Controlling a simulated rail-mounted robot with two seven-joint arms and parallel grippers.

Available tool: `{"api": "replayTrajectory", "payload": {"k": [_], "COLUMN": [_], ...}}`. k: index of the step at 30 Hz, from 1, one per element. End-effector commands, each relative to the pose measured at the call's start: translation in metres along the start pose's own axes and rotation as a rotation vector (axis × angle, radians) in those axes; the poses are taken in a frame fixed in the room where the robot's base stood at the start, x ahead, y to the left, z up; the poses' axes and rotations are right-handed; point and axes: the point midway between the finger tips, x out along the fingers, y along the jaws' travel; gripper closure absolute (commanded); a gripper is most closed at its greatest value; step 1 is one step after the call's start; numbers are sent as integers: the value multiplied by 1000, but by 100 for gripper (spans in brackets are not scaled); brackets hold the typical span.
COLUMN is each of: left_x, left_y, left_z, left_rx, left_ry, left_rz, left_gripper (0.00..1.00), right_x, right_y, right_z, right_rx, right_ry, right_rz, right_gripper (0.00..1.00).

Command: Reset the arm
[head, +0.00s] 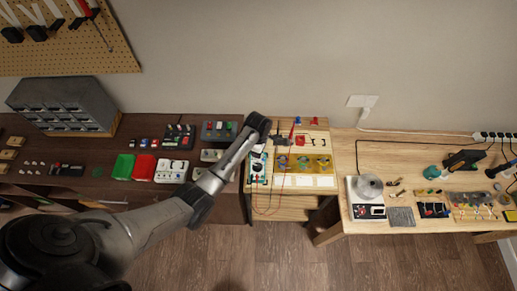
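My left arm (172,215) comes in from the lower left and reaches over the small wooden bench in the middle. Its wrist bends at the top, and the dark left gripper (284,141) seems to hang over the back part of this bench. The fingers are too small and dark to tell whether they are open or shut, or whether they hold anything. My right gripper is not in view.
The wooden bench (315,205) holds a meter (258,168) with red leads and yellow parts (305,162). A dark table (225,205) at left carries drawers (60,103), red and green bins.

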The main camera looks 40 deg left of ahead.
Motion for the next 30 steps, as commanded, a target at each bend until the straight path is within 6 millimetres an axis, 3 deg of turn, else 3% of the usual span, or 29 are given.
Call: {"api": "replayTrajectory", "payload": {"k": [13,17,20,25,28,30], "left_x": [0,0,0,-4,-31,-62], "left_y": [0,0,0,4,17,28], "left_z": [0,0,0,0,4,10], "left_rx": [3,74,228,644,917,1112], "left_ry": [0,0,-1,9,44,97], "left_rz": [0,0,1,20,103,187], "left_gripper": [61,61,61,61,61,61], "right_x": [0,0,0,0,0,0], "right_y": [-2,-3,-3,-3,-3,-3], "right_z": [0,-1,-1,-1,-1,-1], "right_rx": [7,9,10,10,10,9], "right_ry": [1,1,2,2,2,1], "right_rz": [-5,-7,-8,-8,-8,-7], "right_gripper": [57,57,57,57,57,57]}}
